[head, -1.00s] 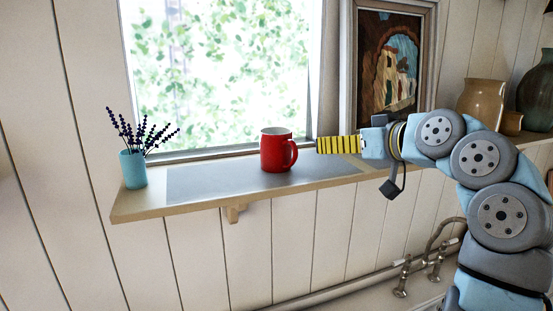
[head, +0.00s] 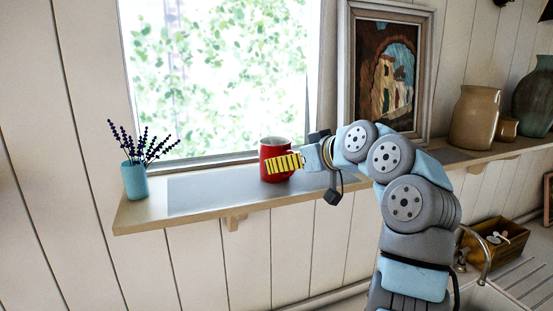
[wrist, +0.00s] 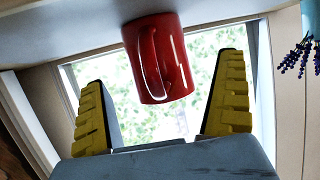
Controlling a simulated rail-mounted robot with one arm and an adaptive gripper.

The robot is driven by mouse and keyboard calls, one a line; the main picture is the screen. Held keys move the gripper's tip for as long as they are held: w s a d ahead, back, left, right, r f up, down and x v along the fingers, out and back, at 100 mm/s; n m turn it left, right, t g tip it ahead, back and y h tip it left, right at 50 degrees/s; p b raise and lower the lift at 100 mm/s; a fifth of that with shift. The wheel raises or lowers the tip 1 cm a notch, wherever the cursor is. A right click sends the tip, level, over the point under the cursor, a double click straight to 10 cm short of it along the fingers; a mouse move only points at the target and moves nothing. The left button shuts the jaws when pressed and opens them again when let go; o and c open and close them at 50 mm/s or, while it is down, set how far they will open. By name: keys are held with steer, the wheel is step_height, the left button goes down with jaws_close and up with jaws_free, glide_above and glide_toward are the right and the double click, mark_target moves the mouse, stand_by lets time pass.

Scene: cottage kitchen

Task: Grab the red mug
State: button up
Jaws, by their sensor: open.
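The red mug (head: 274,147) stands upright on the wooden window shelf (head: 150,215), on a grey strip (head: 215,193). My gripper (head: 270,165) has yellow ridged fingers and overlaps the mug's front right side in the head view, hiding its handle there. In the wrist view, which is upside down, the mug (wrist: 175,62) shows between the two open fingers (wrist: 165,70), its handle facing the camera. The fingers are spread wider than the mug, with a gap on each side. Whether the mug lies fully between the fingertips or just beyond them is hard to tell.
A blue vase (head: 134,180) with lavender stands at the shelf's left end. A framed painting (head: 388,75) is right of the window (head: 215,75). Tan (head: 475,118) and dark (head: 533,103) jars stand far right. The shelf between vase and mug is clear.

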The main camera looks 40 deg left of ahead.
steer(key=shift+p+x, duration=1.25)
steer(key=shift+x, duration=1.75)
steer(key=shift+w+a+f, duration=0.1)
steer(key=shift+w+a, duration=0.1)
steer(key=c, duration=1.1)
